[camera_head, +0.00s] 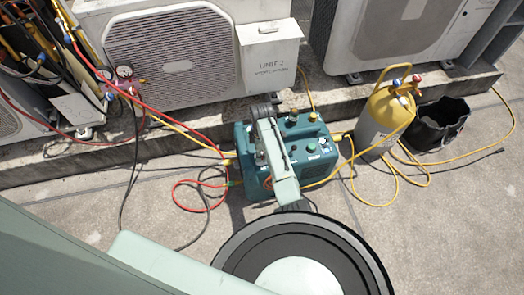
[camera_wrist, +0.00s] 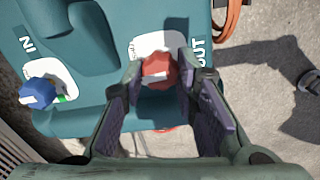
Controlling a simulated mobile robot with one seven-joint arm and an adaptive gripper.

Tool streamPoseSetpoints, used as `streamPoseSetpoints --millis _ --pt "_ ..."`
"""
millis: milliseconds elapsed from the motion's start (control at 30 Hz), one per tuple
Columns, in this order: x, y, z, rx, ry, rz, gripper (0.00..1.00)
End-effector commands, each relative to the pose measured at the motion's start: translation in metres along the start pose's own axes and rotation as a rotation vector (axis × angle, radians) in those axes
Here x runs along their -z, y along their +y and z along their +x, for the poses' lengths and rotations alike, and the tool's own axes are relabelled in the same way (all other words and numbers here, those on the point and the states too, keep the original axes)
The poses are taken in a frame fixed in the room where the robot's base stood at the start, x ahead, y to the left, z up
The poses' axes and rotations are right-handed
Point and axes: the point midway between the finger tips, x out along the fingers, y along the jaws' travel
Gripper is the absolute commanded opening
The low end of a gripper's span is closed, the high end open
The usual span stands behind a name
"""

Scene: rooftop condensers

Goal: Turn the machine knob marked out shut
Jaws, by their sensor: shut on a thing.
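The teal machine (camera_head: 318,158) stands on the ground in front of the condensers. In the wrist view its top (camera_wrist: 100,118) carries a red knob (camera_wrist: 157,72) on a white plate beside the word OUT. My gripper (camera_wrist: 159,80) is shut on this red knob, with one finger on each side of it. A blue knob (camera_wrist: 38,92) sits on another white plate beside the word IN, at the left and clear of my fingers. In the head view my arm covers part of the machine and hides the red knob.
A yellow tank (camera_head: 384,120) and a black bucket (camera_head: 440,122) stand right of the machine. Red and yellow hoses (camera_head: 190,182) lie around it. A condenser marked UNIT 2 (camera_head: 175,55) is behind. The concrete (camera_head: 450,220) at the front right is mostly clear.

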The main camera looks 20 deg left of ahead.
Motion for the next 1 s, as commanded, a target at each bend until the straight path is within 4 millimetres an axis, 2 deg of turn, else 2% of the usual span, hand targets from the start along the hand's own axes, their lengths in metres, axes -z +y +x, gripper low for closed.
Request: streamPoseSetpoints --millis 667,700,1000 --pt "-0.0007 -0.0004 0.0001 0.002 -0.001 0.062 0.00" --pt "-0.0007 -0.0004 0.0001 0.002 -0.001 0.062 0.29" --pt "-0.0004 -0.0001 0.0001 0.001 0.000 0.061 0.47"
